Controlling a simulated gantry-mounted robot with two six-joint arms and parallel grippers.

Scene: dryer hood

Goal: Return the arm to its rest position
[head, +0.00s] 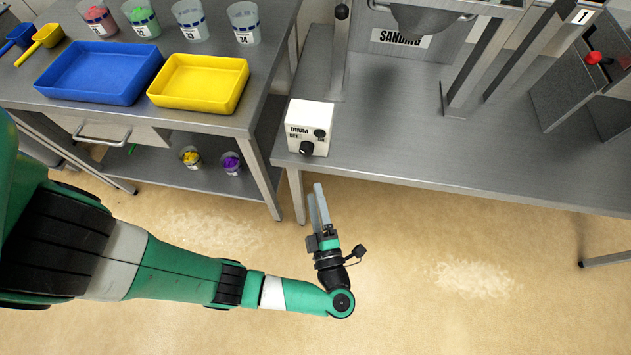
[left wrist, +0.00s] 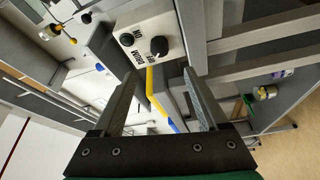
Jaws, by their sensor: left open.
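My left arm comes in from the left in the head view, over the floor in front of the benches. My left gripper (head: 318,205) is just short of the right bench's front edge, below the white drum control box, with its fingers pointing up the picture. In the left wrist view the two fingers of the left gripper (left wrist: 160,98) stand apart with nothing between them. The white drum control box (head: 309,122) sits at the left corner of the right bench and is not touched; it also shows ahead of the fingers in the left wrist view (left wrist: 140,38). My right gripper is out of view.
The right steel bench (head: 420,140) carries a sanding station. The left bench holds a blue tray (head: 85,97), a yellow tray (head: 238,102), scoops (head: 45,40) and several cups. Two small cups stand on its lower shelf (head: 160,165).

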